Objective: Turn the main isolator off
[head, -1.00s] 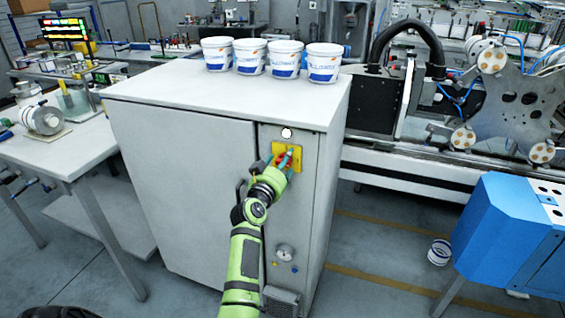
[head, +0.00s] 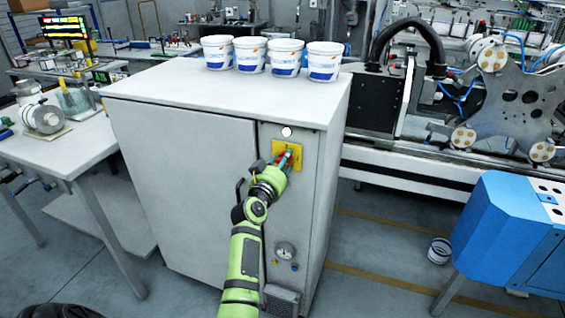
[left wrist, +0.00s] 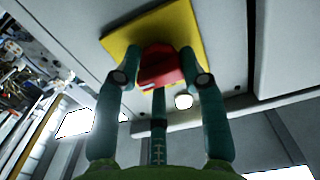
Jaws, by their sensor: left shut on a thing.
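The main isolator is a red rotary handle (left wrist: 160,68) on a yellow square plate (left wrist: 180,22), mounted on the front of a grey-white cabinet. In the head view the yellow plate (head: 297,149) shows high on the cabinet's narrow right panel, partly covered by my gripper. My left gripper (head: 286,158) is at the plate with its teal fingers on either side of the red handle, shut on it. In the left wrist view the handle sits between the fingertips and looks tilted relative to the plate. My right gripper is not in view.
Several white buckets (head: 284,57) stand on the cabinet top (head: 190,90). A pressure gauge (head: 285,251) sits lower on the same panel, and a white round lamp (head: 286,132) is above the plate.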

